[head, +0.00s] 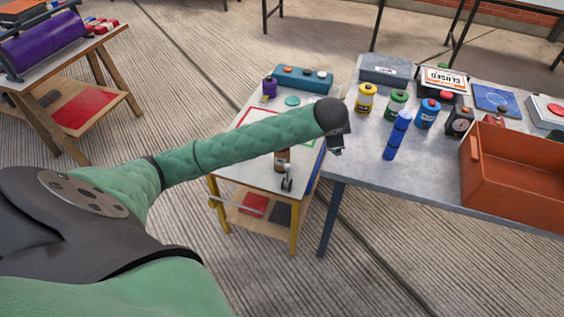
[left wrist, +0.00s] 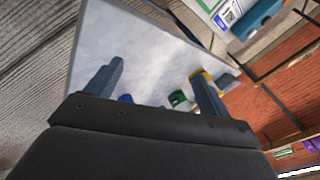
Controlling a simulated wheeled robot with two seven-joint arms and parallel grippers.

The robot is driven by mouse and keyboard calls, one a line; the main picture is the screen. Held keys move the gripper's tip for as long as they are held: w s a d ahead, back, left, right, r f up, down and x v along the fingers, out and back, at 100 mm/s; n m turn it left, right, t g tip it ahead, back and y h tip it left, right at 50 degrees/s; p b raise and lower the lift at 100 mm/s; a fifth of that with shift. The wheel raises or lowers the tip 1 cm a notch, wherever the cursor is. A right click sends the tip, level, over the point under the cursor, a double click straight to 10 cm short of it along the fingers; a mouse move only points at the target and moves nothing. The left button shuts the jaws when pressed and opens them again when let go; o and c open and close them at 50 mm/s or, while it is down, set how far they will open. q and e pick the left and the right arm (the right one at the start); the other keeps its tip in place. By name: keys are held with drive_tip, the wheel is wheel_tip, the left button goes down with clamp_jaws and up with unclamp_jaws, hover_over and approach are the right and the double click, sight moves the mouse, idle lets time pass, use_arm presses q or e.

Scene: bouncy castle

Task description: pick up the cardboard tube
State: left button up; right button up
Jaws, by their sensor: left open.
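My left gripper (head: 338,141) hangs at the end of the green-sleeved arm, near the left edge of the grey table. In the left wrist view its two fingers (left wrist: 158,82) are spread apart with nothing between them. A small brown cylinder (head: 282,160) stands on the small side table, just below my forearm, which may hide its top. It may be the cardboard tube, but I cannot tell for sure. I see no other tube of cardboard colour. My right gripper is in neither view.
The grey table (head: 348,157) carries a blue cylinder (head: 397,136), yellow (head: 366,98), green (head: 397,104) and blue (head: 428,114) canisters, and an orange crate (head: 510,180). The small side table (head: 226,166) holds a purple bottle (head: 269,87) and a teal box (head: 302,78).

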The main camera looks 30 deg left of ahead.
use_arm(q)
drive_tip(key=w+a+m+g, duration=0.1)
drive_tip(key=w+a+m, duration=0.15)
drive_tip(key=a, duration=0.25)
drive_tip(key=m+g, duration=0.5)
drive_tip(key=g, duration=0.1)
hover_over(282, 158)
drive_tip(key=w+a, duration=0.1)
drive_tip(key=w, duration=0.1)
drive_tip(key=shift+h, duration=0.3)
wheel_tip(282, 158, down, 8)
drive_tip(key=shift+w+a+f, duration=0.1)
drive_tip(key=shift+a+f, duration=0.15)
drive_tip(key=shift+a, duration=0.05)
drive_tip(key=shift+f+p, duration=0.3)
drive_tip(key=shift+f, duration=0.45)
drive_tip(key=shift+a+f, duration=0.1)
drive_tip(key=shift+f, duration=0.5)
drive_tip(key=shift+f+p, duration=0.25)
drive_tip(key=shift+p, duration=0.1)
wheel_tip(282, 158, down, 4)
drive_tip(key=shift+w+f+p, duration=0.15)
drive_tip(key=shift+f+p, duration=0.1)
drive_tip(key=shift+p, duration=0.4)
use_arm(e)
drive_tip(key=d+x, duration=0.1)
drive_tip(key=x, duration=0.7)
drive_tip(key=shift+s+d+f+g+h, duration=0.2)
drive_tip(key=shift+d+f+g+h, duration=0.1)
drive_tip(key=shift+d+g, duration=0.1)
